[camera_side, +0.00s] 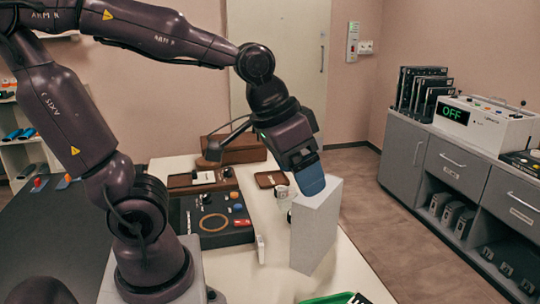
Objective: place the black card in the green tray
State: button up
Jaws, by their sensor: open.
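My gripper (310,178), with a blue fingertip showing, is at the upper edge of a tall pale grey block (316,228) on the white table. It is open, and I see nothing held in it. The block hides part of what lies behind it, and I cannot tell whether the gripper touches it. The green tray (322,299) shows only as a strip at the bottom edge, in front of the block. A small black piece with white marks (358,298) is at its right end; I cannot tell whether this is the black card.
A black tray (222,236) with a tan ring and small items lies left of the block. Brown trays (203,188) and a brown box (238,150) are behind it. Small white items stand near the block. A grey cabinet (455,168) is across the floor at right.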

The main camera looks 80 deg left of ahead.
jog(key=shift+m+t, duration=0.4)
jog(key=shift+t, duration=0.1)
jog(key=s, duration=0.1)
jog(key=s+r, duration=0.1)
jog(key=s, duration=0.1)
jog(key=s+a+r, duration=0.1)
jog(key=shift+s+r, duration=0.1)
jog(key=shift+s, duration=0.05)
jog(key=shift+o, duration=0.8)
